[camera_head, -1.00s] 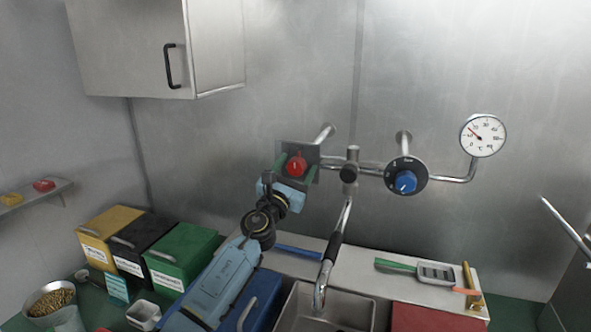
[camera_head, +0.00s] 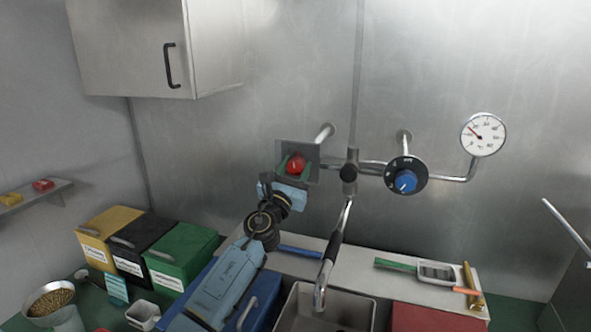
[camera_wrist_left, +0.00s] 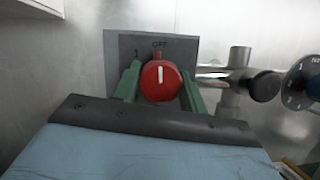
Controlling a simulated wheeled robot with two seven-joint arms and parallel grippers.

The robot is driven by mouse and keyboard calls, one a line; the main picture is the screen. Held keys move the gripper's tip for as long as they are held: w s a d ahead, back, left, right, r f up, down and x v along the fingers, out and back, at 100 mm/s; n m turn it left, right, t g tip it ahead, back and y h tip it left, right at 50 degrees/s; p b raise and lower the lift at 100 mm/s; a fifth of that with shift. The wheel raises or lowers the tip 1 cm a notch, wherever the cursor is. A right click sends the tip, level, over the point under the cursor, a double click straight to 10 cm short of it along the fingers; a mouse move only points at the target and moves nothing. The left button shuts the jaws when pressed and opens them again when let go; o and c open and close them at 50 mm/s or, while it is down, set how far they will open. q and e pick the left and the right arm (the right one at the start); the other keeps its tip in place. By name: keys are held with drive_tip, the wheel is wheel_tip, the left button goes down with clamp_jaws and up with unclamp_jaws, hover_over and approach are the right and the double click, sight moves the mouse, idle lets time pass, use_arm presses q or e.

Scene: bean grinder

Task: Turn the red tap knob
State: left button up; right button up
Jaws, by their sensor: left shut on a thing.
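The red tap knob (camera_head: 296,165) sits on a grey square plate (camera_head: 312,150) on the wall pipework. In the left wrist view the red knob (camera_wrist_left: 160,80) shows a white mark pointing up, below the word OFF on the plate (camera_wrist_left: 120,45). My left gripper (camera_head: 294,168) is at the knob, its green fingers on either side of it. In the left wrist view the left gripper (camera_wrist_left: 160,88) is shut on the knob. My right gripper is not in view.
A blue knob (camera_head: 406,181) on a black dial and a round gauge (camera_head: 483,135) are to the right. The tap spout (camera_head: 334,250) hangs over the sink. A wall cabinet (camera_head: 150,50) is at upper left. Bins (camera_head: 180,255) stand below left.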

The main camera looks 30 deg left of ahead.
use_arm(q)
drive_tip(key=n+y, duration=0.2)
drive_tip(key=n, duration=0.2)
drive_tip(key=n+g+y, duration=0.1)
drive_tip(key=n+y, duration=0.1)
drive_tip(key=n, duration=0.1)
drive_tip(key=shift+d+n+b, duration=0.1)
drive_tip(key=shift+n+b, duration=0.3)
drive_tip(key=n+g+y, duration=0.1)
drive_tip(key=n, duration=0.2)
drive_tip(key=n+g+y, duration=0.1)
drive_tip(key=n, duration=0.2)
drive_tip(key=n+g, duration=0.1)
drive_tip(key=n, duration=0.1)
drive_tip(key=n+y+p, duration=0.1)
drive_tip(key=n, duration=0.1)
drive_tip(key=shift+r+n+g, duration=0.1)
drive_tip(key=shift+n+g, duration=0.2)
drive_tip(key=shift+g, duration=0.1)
drive_tip(key=shift+n+g+p, duration=0.7)
drive_tip(key=shift+n, duration=1.3)
drive_tip(key=o, duration=1)
